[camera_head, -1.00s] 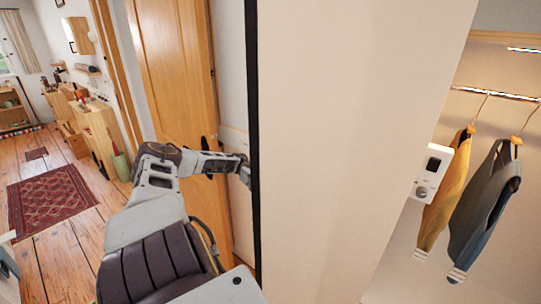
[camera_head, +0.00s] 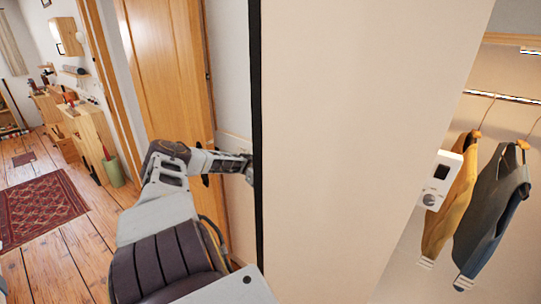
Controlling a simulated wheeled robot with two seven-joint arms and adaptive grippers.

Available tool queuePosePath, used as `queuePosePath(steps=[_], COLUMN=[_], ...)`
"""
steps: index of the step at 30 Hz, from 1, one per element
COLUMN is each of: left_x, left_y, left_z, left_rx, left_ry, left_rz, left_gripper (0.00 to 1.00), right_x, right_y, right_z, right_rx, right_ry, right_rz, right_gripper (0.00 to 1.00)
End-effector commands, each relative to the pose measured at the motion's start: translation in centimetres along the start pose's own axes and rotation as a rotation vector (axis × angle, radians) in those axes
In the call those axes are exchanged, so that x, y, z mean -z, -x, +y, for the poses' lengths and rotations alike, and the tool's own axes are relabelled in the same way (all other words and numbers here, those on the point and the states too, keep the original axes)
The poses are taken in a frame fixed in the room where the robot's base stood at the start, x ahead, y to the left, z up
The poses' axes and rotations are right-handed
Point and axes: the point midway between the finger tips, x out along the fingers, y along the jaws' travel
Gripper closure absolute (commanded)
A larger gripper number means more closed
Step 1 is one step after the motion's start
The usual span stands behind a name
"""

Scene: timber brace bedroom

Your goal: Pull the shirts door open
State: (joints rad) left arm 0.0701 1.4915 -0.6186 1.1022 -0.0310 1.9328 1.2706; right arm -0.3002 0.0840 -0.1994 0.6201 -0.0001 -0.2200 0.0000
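A large pale door panel (camera_head: 350,130) with a dark left edge stands upright in the middle of the view. To its right is an open closet space where a yellow shirt (camera_head: 447,210) and a dark blue-grey garment (camera_head: 492,215) hang on hangers from a rail (camera_head: 505,97). My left arm comes in from the lower left and reaches to the panel's dark edge. Its gripper end is hidden behind the panel, so its fingers and any contact cannot be seen.
A wooden door (camera_head: 170,70) stands behind my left arm. At the left are wooden cabinets (camera_head: 92,135), a green bin (camera_head: 112,170) and a red rug (camera_head: 40,207) on open plank floor.

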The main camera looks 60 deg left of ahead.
Motion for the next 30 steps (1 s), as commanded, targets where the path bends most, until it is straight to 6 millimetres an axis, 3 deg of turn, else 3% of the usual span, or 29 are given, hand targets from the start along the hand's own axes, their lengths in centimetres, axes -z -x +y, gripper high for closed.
queuePosePath(steps=[30], left_x=[1.03], left_y=[-0.16], left_z=[-0.16], left_rx=[0.002], left_ry=[-0.013], left_rz=[0.006], left_gripper=[0.55], right_x=[0.06], right_y=[0.04], right_z=[-0.39], right_rx=[0.004], right_ry=[-0.001], right_rz=[0.0], right_gripper=[0.6])
